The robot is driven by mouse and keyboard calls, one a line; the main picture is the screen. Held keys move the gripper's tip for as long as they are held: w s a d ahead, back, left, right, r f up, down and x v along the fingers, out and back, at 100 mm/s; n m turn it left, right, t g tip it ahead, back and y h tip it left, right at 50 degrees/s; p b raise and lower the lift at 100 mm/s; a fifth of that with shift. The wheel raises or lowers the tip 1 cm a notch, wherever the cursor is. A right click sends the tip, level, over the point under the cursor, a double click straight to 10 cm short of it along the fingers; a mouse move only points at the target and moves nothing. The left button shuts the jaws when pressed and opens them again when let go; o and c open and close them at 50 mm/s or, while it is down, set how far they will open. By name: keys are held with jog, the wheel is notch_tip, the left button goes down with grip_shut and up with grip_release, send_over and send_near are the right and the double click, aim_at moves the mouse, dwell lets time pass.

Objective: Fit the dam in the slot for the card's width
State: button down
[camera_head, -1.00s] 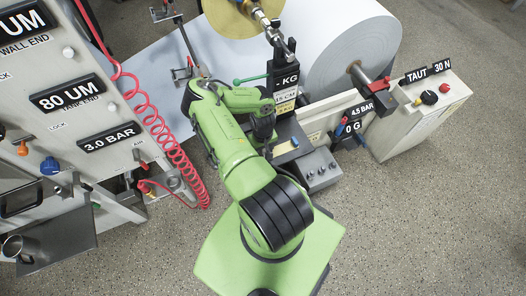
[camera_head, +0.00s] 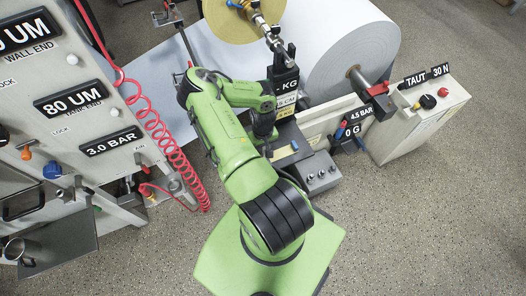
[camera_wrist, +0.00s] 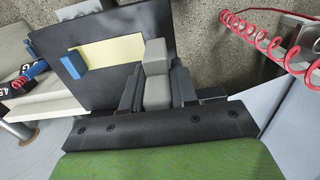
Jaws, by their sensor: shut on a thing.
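My gripper (camera_wrist: 157,88) points down over a dark plate (camera_wrist: 105,90) in the wrist view, its dark fingers shut on a stepped grey block (camera_wrist: 154,65), which looks like the dam. A pale yellow strip (camera_wrist: 112,53), which looks like the card, lies on the plate beside the block. A small blue block (camera_wrist: 74,64) stands at the strip's left end. In the head view my wrist hides the held block; the blue block (camera_head: 295,144) and plate (camera_head: 303,153) show just right of it. The slot and the block's lower end are hidden, so seating cannot be told.
A grey block with round knobs (camera_head: 319,172) stands right of the plate. Behind are a black KG-marked post (camera_head: 286,72) and a large paper roll (camera_head: 345,45). A coiled red hose (camera_head: 165,135) hangs on the left, near a labelled panel (camera_head: 60,130).

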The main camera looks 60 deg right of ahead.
notch_tip(320, 180, up, 6)
jog(key=shift+f+p, duration=0.15)
jog(key=shift+p, duration=0.25)
jog(key=w+a+r+n, duration=0.3)
jog(key=w+a, duration=0.5)
jog(key=a, duration=0.5)
jog(key=w+a+r+n, duration=0.3)
jog(key=w+a+r, duration=0.3)
jog(key=a, duration=0.7)
jog(key=w, duration=0.2)
jog(key=shift+w+a+r, duration=0.2)
jog(key=shift+w+a, duration=0.15)
jog(key=shift+a, duration=0.05)
